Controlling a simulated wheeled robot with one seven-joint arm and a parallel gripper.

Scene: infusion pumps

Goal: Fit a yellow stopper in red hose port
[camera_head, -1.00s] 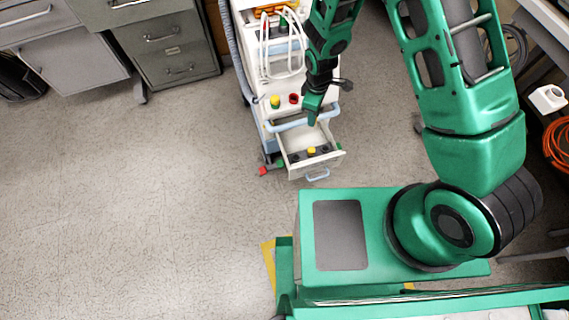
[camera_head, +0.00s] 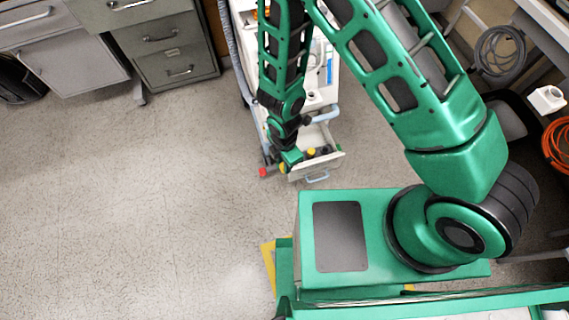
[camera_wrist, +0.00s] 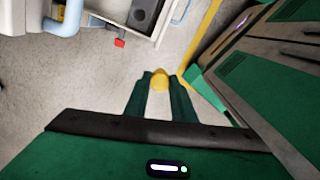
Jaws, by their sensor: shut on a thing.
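My gripper (camera_wrist: 160,88) is shut on a yellow stopper (camera_wrist: 160,79), which shows between its fingertips in the wrist view. In the head view my gripper (camera_head: 290,160) is low, at the left side of the open drawer (camera_head: 327,163) of the pump cart. Another yellow stopper (camera_head: 311,152) sits in the drawer, with dark pieces beside it. The drawer (camera_wrist: 155,32) also shows at the top of the wrist view, apart from the held stopper. The red hose port on the cart top is hidden behind my arm.
A red piece (camera_head: 264,171) shows low beside the cart, near the floor. A light-blue handle (camera_head: 326,115) sticks out from the cart's front. Grey cabinets (camera_head: 165,45) stand at the back left. The floor (camera_head: 150,190) to the left is clear.

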